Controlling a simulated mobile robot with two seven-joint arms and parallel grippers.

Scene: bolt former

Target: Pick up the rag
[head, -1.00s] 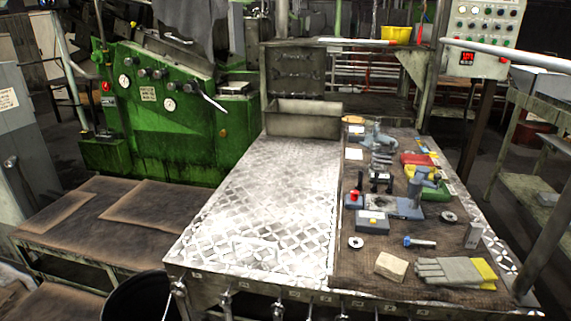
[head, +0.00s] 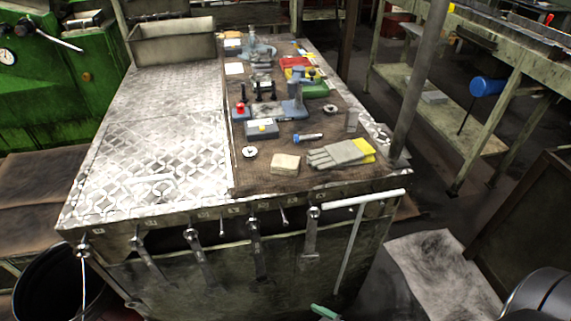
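A small beige folded cloth, which looks like the rag (head: 285,164), lies flat near the front edge of the brown mat (head: 262,180) on the workbench. A pair of grey gloves with yellow cuffs (head: 336,155) lies just to its right. A metal ring (head: 250,152) lies to its left, and a blue-headed bolt (head: 307,137) lies behind it. Nothing covers the cloth. Neither of my grippers shows in the head view.
Blue-grey tools (head: 293,105) stand behind the cloth. Several wrenches (head: 197,257) hang from the bench front. A black bin (head: 65,290) stands at the front left; a post (head: 418,85) rises at right.

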